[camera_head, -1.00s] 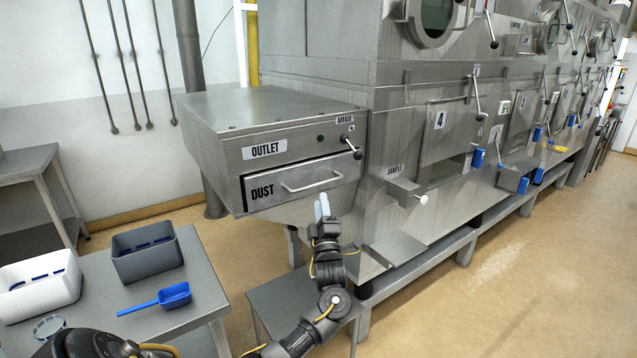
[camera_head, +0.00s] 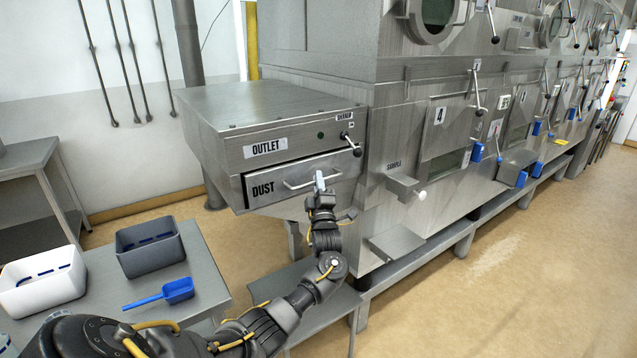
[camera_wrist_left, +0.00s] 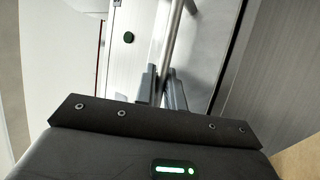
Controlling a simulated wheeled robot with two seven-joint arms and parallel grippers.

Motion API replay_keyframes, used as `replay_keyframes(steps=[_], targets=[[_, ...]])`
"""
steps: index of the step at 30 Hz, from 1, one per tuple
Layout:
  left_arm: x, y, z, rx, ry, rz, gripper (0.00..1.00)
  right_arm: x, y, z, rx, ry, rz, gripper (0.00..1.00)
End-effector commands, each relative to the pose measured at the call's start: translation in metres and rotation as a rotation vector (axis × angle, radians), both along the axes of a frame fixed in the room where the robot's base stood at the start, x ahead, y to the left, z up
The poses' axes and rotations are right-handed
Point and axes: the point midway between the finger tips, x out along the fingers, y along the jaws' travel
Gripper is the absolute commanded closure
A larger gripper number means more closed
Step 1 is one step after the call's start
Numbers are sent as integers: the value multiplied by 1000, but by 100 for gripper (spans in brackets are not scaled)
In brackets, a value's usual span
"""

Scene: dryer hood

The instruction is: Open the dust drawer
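The dust drawer (camera_head: 266,188) is a grey metal front labelled DUST, below the OUTLET panel of the steel housing. It looks closed. Its bar handle (camera_head: 298,185) runs across the front. My left gripper (camera_head: 320,180) is at the right part of this handle, pointing at the drawer. In the left wrist view, the handle (camera_wrist_left: 172,40) passes between the two fingers of the left gripper (camera_wrist_left: 161,80). The fingers are close to the bar on both sides; whether they press on it is unclear. My right gripper is not in view.
A lever with a black knob (camera_head: 356,150) is just above the drawer's right end. A sample spout (camera_head: 405,187) juts out to the right. At left, a metal table holds a grey bin (camera_head: 150,250), a white bin (camera_head: 42,283) and a blue scoop (camera_head: 165,293).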

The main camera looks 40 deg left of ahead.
Motion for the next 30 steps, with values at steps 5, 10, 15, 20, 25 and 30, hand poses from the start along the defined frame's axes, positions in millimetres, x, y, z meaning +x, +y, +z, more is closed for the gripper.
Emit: replay_keyframes(steps=[5,10,15,20,25,30], targets=[[0,0,0,-1,1,0,100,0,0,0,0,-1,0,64],[0,0,-1,-1,1,0,100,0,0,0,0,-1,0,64],[-2,-9,-2,-2,1,-2,100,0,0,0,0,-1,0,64],[-11,-36,-2,-5,0,-4,100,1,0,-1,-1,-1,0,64],[-25,-81,-4,-9,0,-3,100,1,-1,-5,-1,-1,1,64],[-39,-125,-4,-8,0,0,100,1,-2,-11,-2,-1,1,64]])
